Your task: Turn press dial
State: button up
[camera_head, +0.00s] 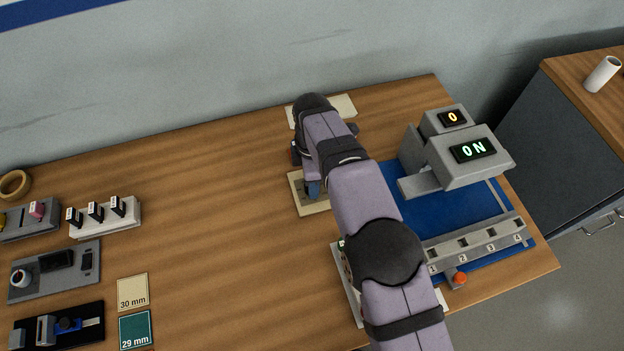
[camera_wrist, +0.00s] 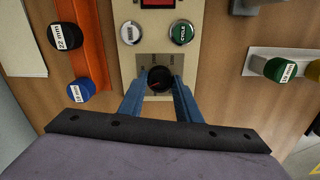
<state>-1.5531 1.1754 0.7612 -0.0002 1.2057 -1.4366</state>
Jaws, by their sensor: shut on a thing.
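In the wrist view, the black press dial (camera_wrist: 160,78) sits on a grey plate on a cream control panel (camera_wrist: 137,61). A small red mark shows on its top. My gripper (camera_wrist: 160,84) is over the panel with its two blue fingers on either side of the dial, shut on it. In the head view, my gripper (camera_head: 313,187) is partly hidden by my arm and points down at the cream panel (camera_head: 297,198); the dial is hidden there. The grey press (camera_head: 465,160) at the right has displays reading "ON" and "0".
Labelled capped pieces (camera_wrist: 66,36) lie on an orange strip to the left. Green-capped pieces (camera_wrist: 279,69) are at the right. Open wooden table (camera_head: 210,190) lies left of my arm.

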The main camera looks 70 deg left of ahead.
jog(key=shift+a+r, duration=0.1)
jog(key=o, duration=1.1)
jog(key=shift+c, duration=0.2)
jog(key=shift+r+b, duration=0.75)
jog(key=shift+r, duration=2.9)
